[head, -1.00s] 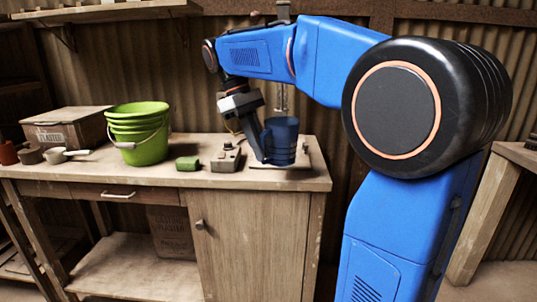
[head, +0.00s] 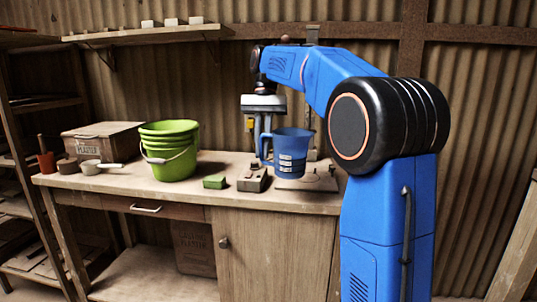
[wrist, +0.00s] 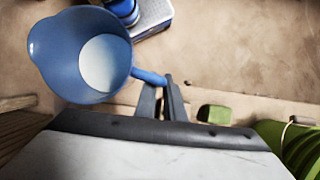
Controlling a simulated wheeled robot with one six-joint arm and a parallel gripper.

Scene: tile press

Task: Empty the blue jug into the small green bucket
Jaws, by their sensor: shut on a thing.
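The blue jug (head: 292,158) is upright, held off the bench in front of the press plate. In the wrist view the jug (wrist: 48,62) is seen from above, with pale contents (wrist: 100,62) inside. My gripper (head: 263,150) is at the jug's left side in the head view. Its fingers (wrist: 166,92) are shut on the jug's handle (wrist: 150,77). The green bucket (head: 170,160) stands on the bench to the left of the jug. Several rims show, one above another. Its inside is hidden. Part of the bucket shows in the wrist view (wrist: 302,150).
A small green block (head: 215,182) and a grey-brown block (head: 252,180) lie between bucket and jug. A plaster box (head: 103,140), a white scoop (head: 95,167) and small pots stand left of the bucket. The press plate (head: 318,180) is at the right. A shelf (head: 150,34) hangs above.

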